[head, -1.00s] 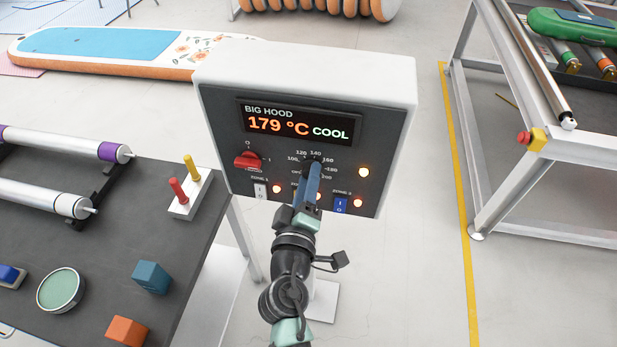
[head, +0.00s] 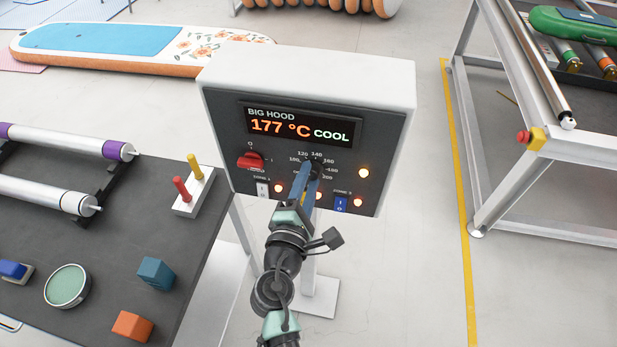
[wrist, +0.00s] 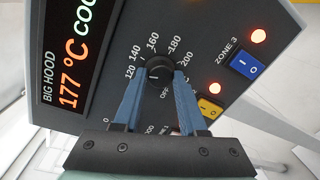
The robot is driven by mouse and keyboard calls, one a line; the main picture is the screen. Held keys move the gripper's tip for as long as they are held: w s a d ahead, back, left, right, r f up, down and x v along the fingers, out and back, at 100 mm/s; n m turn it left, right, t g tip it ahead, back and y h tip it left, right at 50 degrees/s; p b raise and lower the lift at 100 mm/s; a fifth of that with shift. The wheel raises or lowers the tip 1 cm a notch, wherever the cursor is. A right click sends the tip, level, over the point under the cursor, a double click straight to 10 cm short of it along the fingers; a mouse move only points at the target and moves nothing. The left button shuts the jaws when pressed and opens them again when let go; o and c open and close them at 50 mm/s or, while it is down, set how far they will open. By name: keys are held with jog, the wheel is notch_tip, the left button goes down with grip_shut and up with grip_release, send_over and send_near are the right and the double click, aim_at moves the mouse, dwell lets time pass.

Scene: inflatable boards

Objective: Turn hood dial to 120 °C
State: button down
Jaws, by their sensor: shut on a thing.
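The black hood dial (wrist: 160,72) sits on the dark front panel of the big hood control box (head: 385,110). Its scale runs from OFF through 100, 120, 140, 160, 180 to 200. In the wrist view my gripper (wrist: 160,80) has its blue fingers on both sides of the dial, shut on it. The dial's pointer direction is hard to make out. In the head view my gripper (head: 309,170) covers most of the dial. The display (head: 300,124) reads BIG HOOD, 177 °C, COOL.
A red rotary switch (head: 250,160) is left of the dial. A white switch (head: 262,190), a blue switch (head: 341,204) and a yellow switch (wrist: 210,108) sit close below it. A dark table (head: 100,240) stands left, a metal frame (head: 480,200) right.

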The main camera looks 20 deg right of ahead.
jog(key=shift+n, duration=1)
jog(key=shift+c, duration=2.3)
grip_release()
jog(key=f+b+v, duration=0.1)
jog(key=b+v, duration=0.1)
jog(key=v, duration=1.1)
jog(key=shift+r, duration=0.4)
jog(key=shift+w+a, duration=0.1)
